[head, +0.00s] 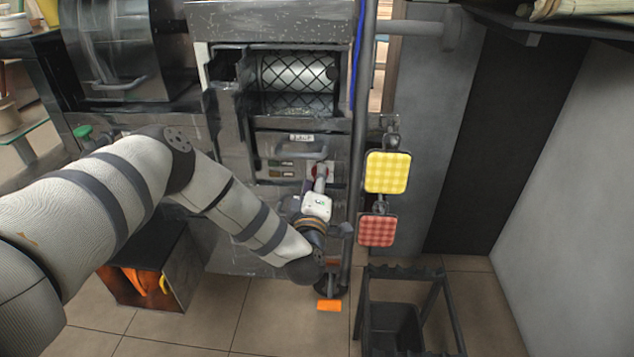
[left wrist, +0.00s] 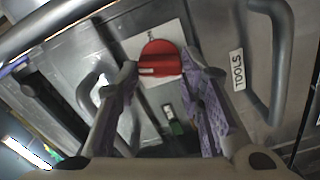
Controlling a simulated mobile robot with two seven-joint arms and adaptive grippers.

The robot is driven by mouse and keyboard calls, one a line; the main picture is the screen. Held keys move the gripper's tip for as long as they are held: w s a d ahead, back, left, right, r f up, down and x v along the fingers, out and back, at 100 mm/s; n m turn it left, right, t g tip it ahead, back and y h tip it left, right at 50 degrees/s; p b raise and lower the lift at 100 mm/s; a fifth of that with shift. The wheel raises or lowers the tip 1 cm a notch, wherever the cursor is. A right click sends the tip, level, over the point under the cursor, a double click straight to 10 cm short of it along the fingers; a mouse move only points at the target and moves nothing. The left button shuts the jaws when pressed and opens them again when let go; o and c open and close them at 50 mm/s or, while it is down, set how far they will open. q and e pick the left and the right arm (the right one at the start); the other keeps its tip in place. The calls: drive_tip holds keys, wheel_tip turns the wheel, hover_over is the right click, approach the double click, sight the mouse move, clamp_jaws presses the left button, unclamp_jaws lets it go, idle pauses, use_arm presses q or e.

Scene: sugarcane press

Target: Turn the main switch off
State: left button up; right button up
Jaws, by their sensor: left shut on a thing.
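The main switch (left wrist: 160,58) is a round red knob on a pale square plate, set in the grey metal front of the press. In the left wrist view my left gripper (left wrist: 160,66) has one finger on each side of the knob and is shut on it. The knob's grip bar shows between the fingertips. In the head view my left gripper (head: 320,178) reaches up to the press panel, and it hides most of the switch. My right gripper is in neither view.
A handle and a TOOLS label (left wrist: 238,70) are beside the switch. The press's caged roller (head: 297,80) is above it. Yellow (head: 388,172) and red checked (head: 377,230) pads hang to the right. A dark bin frame (head: 405,272) stands on the floor below.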

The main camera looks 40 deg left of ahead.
use_arm(q)
drive_tip(key=shift+f+n+b, duration=0.15)
drive_tip(key=shift+n+b, duration=0.2)
drive_tip(key=shift+n, duration=1.75)
drive_tip(key=shift+d, duration=0.1)
drive_tip(key=o, duration=1.2)
drive_tip(key=shift+c, duration=0.2)
drive_tip(key=v, duration=1.2)
drive_tip(key=shift+s, duration=0.1)
